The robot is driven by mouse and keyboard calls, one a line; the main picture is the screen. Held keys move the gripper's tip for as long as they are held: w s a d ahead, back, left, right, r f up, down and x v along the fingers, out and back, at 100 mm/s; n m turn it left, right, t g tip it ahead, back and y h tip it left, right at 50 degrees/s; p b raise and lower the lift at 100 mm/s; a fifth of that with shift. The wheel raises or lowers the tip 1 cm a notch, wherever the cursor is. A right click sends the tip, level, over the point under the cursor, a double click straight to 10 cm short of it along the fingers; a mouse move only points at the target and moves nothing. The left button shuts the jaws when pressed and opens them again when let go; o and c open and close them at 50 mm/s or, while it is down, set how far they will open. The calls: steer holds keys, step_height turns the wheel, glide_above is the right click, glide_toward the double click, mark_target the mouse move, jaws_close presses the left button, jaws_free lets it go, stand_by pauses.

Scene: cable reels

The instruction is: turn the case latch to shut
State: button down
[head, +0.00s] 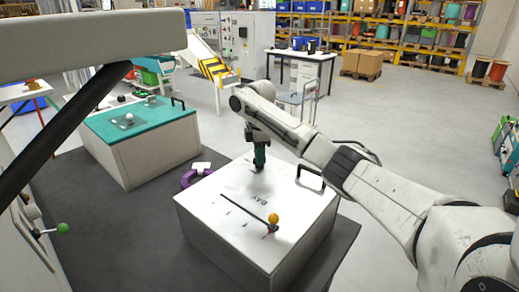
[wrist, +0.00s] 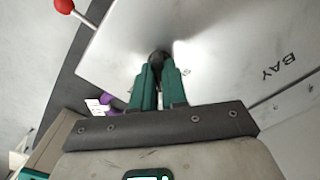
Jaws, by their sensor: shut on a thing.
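The white case (head: 215,213) stands on the dark mat, with the letters BAY on its top. My gripper (head: 259,165) reaches down to the far part of that top. In the wrist view its green fingers (wrist: 157,75) are shut on a small dark round knob (wrist: 158,56) at the case top. The knob appears to be the case latch, but its turned position cannot be told, as the fingers cover much of it.
A thin dark rod and an orange ball knob (head: 273,218) are on the case's near part. A black handle (head: 311,173) rises at its right. A purple ring (head: 190,179) lies left of the case, and a teal-topped box (head: 125,150) stands farther left. A red ball (wrist: 64,6) shows at the wrist view's corner.

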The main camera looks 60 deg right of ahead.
steer(key=n+p, duration=0.1)
steer(key=n, duration=0.2)
steer(key=shift+a+n, duration=0.1)
steer(key=shift+n, duration=0.2)
steer(key=shift+n+p, duration=0.35)
steer(key=shift+n, duration=1.55)
steer(key=c, duration=1.2)
jaws_free()
steer(key=shift+o, duration=0.2)
step_height(320, 180, up, 11)
steer(key=shift+p, duration=0.45)
steer(key=shift+f, duration=0.2)
